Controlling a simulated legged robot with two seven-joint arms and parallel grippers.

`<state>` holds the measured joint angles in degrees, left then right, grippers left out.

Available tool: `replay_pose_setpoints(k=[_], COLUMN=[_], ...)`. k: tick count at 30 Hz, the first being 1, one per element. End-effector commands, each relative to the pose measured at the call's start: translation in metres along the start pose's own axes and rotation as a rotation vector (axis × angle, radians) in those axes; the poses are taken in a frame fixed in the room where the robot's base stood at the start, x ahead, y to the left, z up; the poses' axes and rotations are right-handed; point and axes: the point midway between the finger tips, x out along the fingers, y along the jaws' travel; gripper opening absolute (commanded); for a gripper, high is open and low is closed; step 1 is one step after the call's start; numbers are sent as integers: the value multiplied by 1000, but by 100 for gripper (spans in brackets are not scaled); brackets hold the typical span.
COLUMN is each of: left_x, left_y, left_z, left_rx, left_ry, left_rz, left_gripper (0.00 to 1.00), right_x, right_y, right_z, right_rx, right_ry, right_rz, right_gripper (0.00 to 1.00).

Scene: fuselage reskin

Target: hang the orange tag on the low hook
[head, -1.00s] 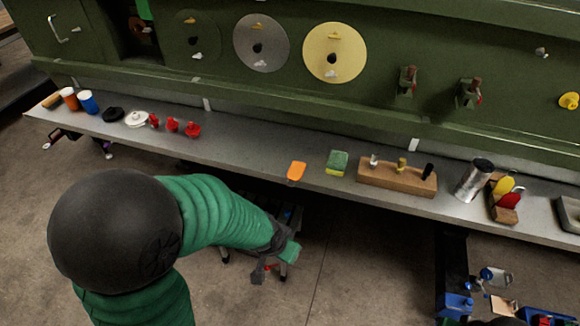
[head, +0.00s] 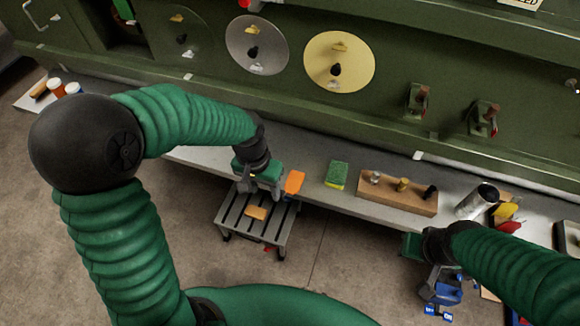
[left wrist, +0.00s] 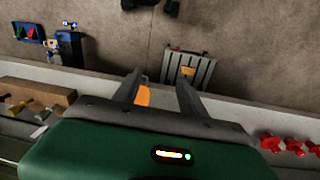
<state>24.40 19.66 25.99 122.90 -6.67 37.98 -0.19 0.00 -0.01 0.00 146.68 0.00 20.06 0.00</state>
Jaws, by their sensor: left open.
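The orange tag (head: 294,182) lies on the grey bench near its front edge. My left gripper (head: 262,190) is open and points down, just left of the tag in the head view. In the left wrist view the tag (left wrist: 143,96) shows beside the left finger of the open gripper (left wrist: 160,82), partly hidden by it; I cannot tell whether they touch. My right gripper is at the lower right, by the bench front; its fingers are not clear. I cannot identify the low hook for certain; two red-tipped fittings (head: 418,101) (head: 482,119) are on the green wall.
A green-yellow sponge (head: 337,174) and a wooden block with pegs (head: 397,193) lie right of the tag. A slatted stool (head: 252,235) with a tan piece (head: 256,213) is on the floor below.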

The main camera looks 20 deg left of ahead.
Motion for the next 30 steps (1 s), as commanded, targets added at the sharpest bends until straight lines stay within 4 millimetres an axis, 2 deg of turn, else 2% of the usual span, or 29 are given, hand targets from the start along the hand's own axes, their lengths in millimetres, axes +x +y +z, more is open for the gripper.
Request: replay_pose_setpoints(k=[1, 3, 6, 10, 14, 21, 24, 30], left_x=[-22, -37, -57, -68, -47, 16, 36, 56], left_y=[0, 2, 1, 1, 4, 13, 15, 19], left_z=[-9, -20, -36, -47, -46, -44, -44, -45], left_rx=[-3, -1, -2, -2, 2, 3, 1, 1], left_ry=[-9, -21, -30, -35, -38, -39, -37, -35], left_rz=[20, 51, 93, 127, 130, 130, 129, 128], left_gripper=[49, 49, 49, 49, 49, 49, 49, 49], right_x=[-22, -36, -53, -61, -60, -65, -67, -74], right_y=[0, 0, 0, 0, 0, 0, 0, 0], right_z=[-5, -8, -12, -14, -14, -15, -16, -17], right_rx=[0, 0, 0, 0, 0, 0, 0, 0], right_ry=[0, 0, 0, 0, 0, 0, 0, 0], right_rz=[0, 0, 0, 0, 0, 0, 0, 0], right_gripper=[29, 29, 29, 29, 29, 29, 29, 29])
